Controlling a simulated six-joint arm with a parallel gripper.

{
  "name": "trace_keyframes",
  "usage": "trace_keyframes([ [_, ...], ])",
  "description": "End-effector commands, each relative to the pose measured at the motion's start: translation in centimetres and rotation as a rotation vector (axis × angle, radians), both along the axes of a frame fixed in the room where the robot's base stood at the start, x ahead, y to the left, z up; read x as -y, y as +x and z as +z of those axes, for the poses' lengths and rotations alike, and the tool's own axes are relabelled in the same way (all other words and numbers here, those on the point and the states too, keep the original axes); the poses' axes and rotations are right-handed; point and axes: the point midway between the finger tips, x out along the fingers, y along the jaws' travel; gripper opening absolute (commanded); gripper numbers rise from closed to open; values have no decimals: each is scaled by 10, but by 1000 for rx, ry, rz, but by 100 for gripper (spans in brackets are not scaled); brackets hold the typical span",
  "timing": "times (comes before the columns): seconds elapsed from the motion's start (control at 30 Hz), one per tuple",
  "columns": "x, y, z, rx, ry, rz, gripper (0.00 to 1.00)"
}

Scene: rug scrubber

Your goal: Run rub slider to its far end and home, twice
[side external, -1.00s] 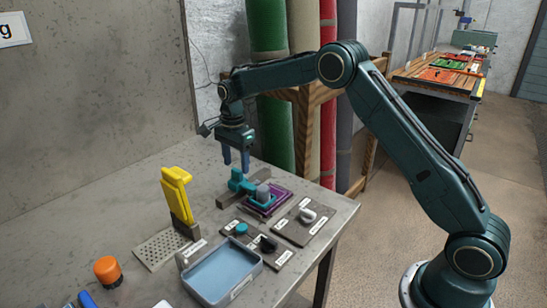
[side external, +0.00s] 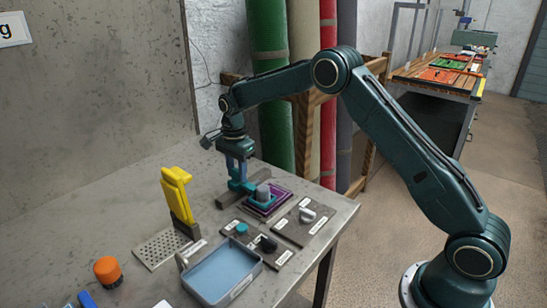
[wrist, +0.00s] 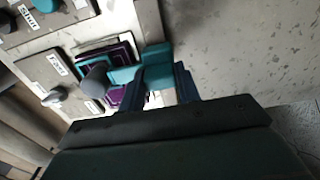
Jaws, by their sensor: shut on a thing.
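The rub slider (side external: 251,186) is a teal block with an arm carrying a grey knob (side external: 263,192). It sits at a grey rail (side external: 227,201), with its knob end over a purple-bordered square patch (side external: 285,191). In the wrist view the teal slider (wrist: 156,53) reaches between my fingers, with the grey knob (wrist: 95,84) to its left over the purple patch (wrist: 122,50). My gripper (side external: 236,182) points down and is shut on the teal slider; it also shows in the wrist view (wrist: 160,84). The fingers hide part of the block.
A blue tray (side external: 250,281), a plate with teal and black knobs (side external: 272,258) and a plate with a white handle (side external: 315,226) lie in front. A yellow clamp-like tool (side external: 177,193), a perforated plate (side external: 155,252) and an orange knob (side external: 107,270) stand left. Upright rolls (side external: 268,90) stand behind.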

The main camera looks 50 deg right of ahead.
Motion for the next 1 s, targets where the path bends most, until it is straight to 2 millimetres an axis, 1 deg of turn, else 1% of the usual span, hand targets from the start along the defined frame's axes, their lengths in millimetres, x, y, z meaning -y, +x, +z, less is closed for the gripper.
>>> trace_keyframes([
  [0.07,0,0,0,0,0,0,0],
  [0.17,6,0,1,0,0,-2,0],
  [0.27,21,0,1,1,0,-3,0],
  [0.4,46,0,1,1,0,-5,0],
  [0.5,60,0,1,1,0,-3,0],
  [0.6,65,0,2,1,0,-2,0],
  [0.83,67,0,2,3,-2,-4,0],
  [0.87,68,0,2,3,-2,-5,35],
  [0.9,68,0,2,3,-2,-5,42],
  [0.97,67,0,2,3,-2,-4,54],
  [1.0,67,0,1,2,-2,-4,55],
])
